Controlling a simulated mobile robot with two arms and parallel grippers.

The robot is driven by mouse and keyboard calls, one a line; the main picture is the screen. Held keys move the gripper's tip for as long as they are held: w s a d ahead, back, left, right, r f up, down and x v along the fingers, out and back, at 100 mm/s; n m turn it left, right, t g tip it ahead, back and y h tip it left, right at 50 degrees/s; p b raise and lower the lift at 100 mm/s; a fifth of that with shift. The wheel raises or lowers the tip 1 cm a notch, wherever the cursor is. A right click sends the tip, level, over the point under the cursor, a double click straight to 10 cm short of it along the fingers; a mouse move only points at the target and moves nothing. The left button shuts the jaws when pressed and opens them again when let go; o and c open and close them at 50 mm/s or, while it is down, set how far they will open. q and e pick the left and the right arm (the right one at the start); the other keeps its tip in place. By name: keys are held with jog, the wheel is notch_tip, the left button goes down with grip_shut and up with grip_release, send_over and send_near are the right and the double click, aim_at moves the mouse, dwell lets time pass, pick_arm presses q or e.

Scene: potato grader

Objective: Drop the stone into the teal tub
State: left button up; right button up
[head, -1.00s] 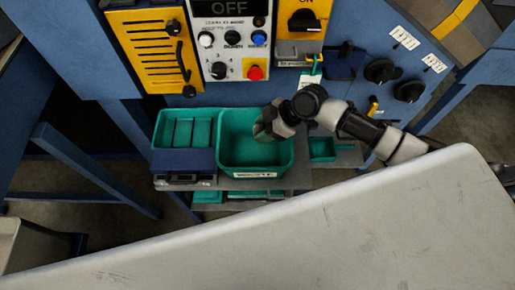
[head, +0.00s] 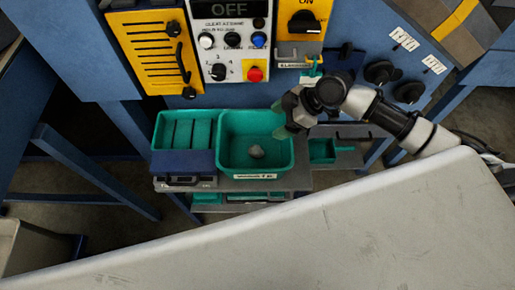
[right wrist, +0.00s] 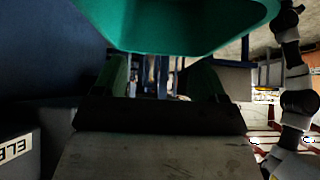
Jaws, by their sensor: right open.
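The stone (head: 256,151) is a small grey lump lying on the floor of the teal tub (head: 227,160), inside its walls. The tub stands on a grey shelf below the control panel and has a white label on its front. My right gripper (head: 287,122) is open and empty, above the tub's right rim and apart from the stone. In the right wrist view the open fingers (right wrist: 160,80) show with nothing between them, and the teal tub (right wrist: 170,25) fills the top. My left gripper is in neither view.
A divided teal tray (head: 183,130) and a dark blue box (head: 184,162) stand left of the tub. A smaller teal bin (head: 322,151) is to its right. The control panel (head: 232,40) rises behind. A large pale surface (head: 300,240) fills the front.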

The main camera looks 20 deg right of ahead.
jog(key=v, duration=0.4)
jog(key=shift+s, duration=0.1)
dwell(0.3)
